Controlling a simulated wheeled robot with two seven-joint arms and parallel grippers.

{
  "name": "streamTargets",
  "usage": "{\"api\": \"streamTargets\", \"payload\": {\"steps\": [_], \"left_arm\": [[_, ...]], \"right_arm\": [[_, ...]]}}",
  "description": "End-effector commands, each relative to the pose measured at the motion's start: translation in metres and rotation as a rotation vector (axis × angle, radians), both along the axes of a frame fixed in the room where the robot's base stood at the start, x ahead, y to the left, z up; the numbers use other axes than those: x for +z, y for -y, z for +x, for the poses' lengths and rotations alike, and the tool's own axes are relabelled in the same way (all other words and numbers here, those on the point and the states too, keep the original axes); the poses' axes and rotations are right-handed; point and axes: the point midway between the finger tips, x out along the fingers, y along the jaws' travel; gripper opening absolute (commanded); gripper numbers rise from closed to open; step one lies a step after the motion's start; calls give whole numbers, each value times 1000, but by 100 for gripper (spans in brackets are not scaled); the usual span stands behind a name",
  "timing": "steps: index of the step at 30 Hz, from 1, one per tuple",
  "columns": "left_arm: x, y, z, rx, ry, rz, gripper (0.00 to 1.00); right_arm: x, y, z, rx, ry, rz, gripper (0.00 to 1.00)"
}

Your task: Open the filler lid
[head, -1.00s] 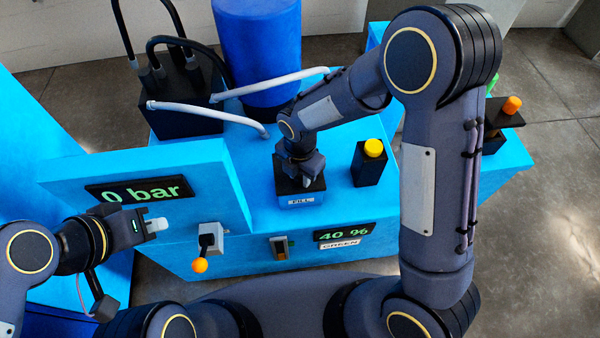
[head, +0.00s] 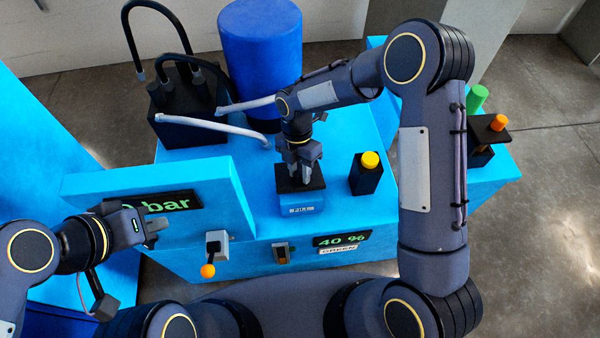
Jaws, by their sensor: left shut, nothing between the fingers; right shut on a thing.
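The filler (head: 300,203) is a small blue box with a white label on its front. It stands on the light-blue machine top, at the middle of the head view. Its dark lid (head: 285,184) shows on top around my fingers and looks roughly flat. My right gripper (head: 302,175) points down onto the lid from above and is shut on it; the fingers hide the part they hold. My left gripper (head: 158,230) is shut and empty, in front of the pressure display at the left, apart from the filler.
A yellow-topped dark post (head: 368,172) stands close right of the filler. An orange-knobbed lever (head: 210,258) and a switch (head: 282,253) are on the front. White hoses (head: 238,130) and a blue drum (head: 260,55) lie behind. A display (head: 342,240) reads 40 %.

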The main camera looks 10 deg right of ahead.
Motion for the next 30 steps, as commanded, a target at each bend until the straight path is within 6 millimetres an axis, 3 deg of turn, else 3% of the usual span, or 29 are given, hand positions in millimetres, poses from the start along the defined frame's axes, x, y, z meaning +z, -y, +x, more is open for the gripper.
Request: {"api": "streamTargets", "payload": {"steps": [1,9,26,27,30], "left_arm": [[2,0,0,0,0,0,0],[5,0,0,0,0,0,0],[5,0,0,0,0,0,0],[5,0,0,0,0,0,0],[5,0,0,0,0,0,0]], "right_arm": [[6,0,10,-5,23,6,0],[13,0,22,-4,30,6,0],[14,1,26,-4,28,3,0],[14,1,26,-4,28,3,33],[13,1,25,-4,28,4,46]]}}
